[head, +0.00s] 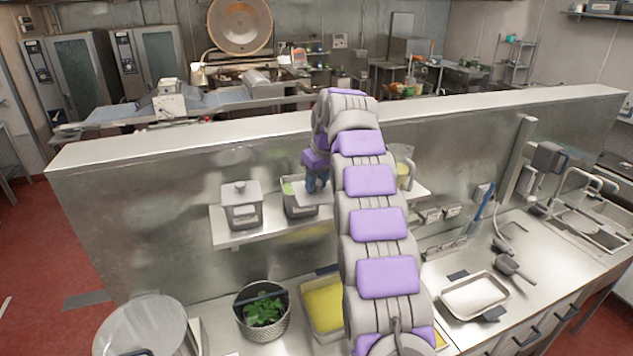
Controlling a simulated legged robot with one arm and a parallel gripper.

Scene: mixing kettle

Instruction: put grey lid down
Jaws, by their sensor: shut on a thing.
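My gripper (318,183) reaches over the wall shelf with its fingers pointing down. It is shut on a flat grey lid (314,198), which is partly hidden by the fingers and my arm. The lid is at the right part of a grey container (300,209) on the shelf. The container's left part looks uncovered, with something pale green inside. I cannot tell whether the lid touches its rim. A second grey container with a knobbed grey lid on it (240,188) stands on the shelf to the left.
A clear jug (404,165) stands on the shelf (232,239) right of my arm. Below are a pot of green leaves (263,312), a yellow-filled pan (322,304) and a white-filled tray (474,296). The steel partition rises behind the shelf.

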